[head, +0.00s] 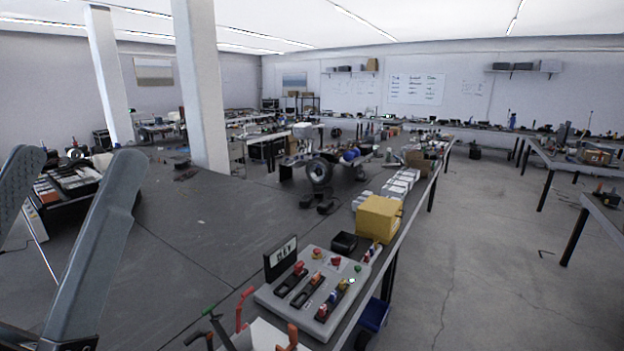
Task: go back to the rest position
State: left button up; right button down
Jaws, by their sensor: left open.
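My left gripper (80,163) is large and close to the camera at the left edge. Its two grey fingers point up and stand well apart, with nothing between them. My right gripper is out of view. A wheeled robot chassis (322,166) stands on the long dark table (215,235), well beyond the left gripper and apart from it.
A grey control panel (318,290) with red knobs and switches is at the table's near right, with red- and green-handled tools in front. A yellow box (378,218) stands behind it. A white pillar (202,90) rises at left. The table's left-middle is mostly clear.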

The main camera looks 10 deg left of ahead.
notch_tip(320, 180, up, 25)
jog(key=p, duration=2.1)
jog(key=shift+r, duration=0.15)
